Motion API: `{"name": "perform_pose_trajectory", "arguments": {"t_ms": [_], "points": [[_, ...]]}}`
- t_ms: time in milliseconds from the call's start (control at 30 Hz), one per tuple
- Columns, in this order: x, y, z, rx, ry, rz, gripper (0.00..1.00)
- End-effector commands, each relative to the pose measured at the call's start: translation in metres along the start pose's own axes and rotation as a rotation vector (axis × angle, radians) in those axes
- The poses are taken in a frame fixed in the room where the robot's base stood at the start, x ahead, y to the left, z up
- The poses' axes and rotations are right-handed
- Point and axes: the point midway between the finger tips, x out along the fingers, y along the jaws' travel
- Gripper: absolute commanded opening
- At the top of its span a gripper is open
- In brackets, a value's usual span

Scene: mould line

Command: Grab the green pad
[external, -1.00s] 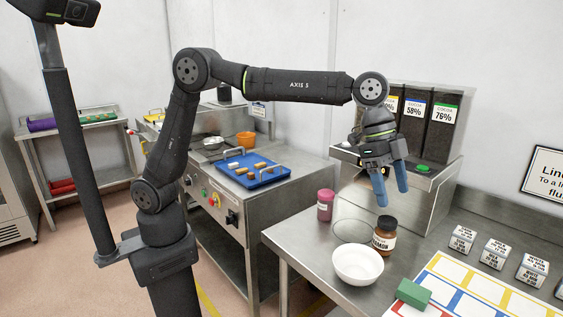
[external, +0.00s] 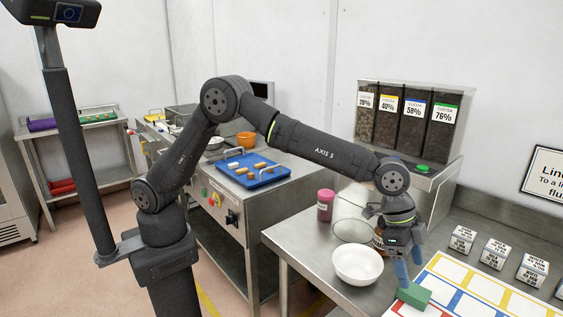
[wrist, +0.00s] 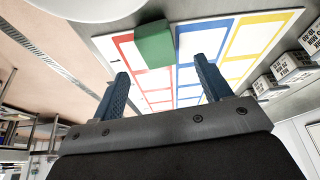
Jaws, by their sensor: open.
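My gripper (external: 408,278) points down just above and behind the pad in the external view, with blue fingers. In the wrist view my gripper (wrist: 160,75) has its two fingers spread apart with nothing between them. Whether a finger touches the pad cannot be told.
A white bowl (external: 358,265) stands close to the left of my gripper. A brown jar (external: 378,240) is partly hidden behind my wrist. A pink-red jar (external: 325,205) stands farther back. Several labelled cubes (external: 497,253) line the back right. Cocoa dispensers (external: 408,118) stand behind.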

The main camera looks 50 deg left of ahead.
Motion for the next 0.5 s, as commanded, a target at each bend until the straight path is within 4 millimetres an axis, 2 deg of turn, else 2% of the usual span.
{"name": "perform_pose_trajectory", "arguments": {"t_ms": [167, 500], "points": [[0.009, 0.001, 0.0, 0.0, -0.001, 0.001, 0.71], [0.053, 0.003, 0.002, 0.001, 0.0, 0.0, 0.71]]}}
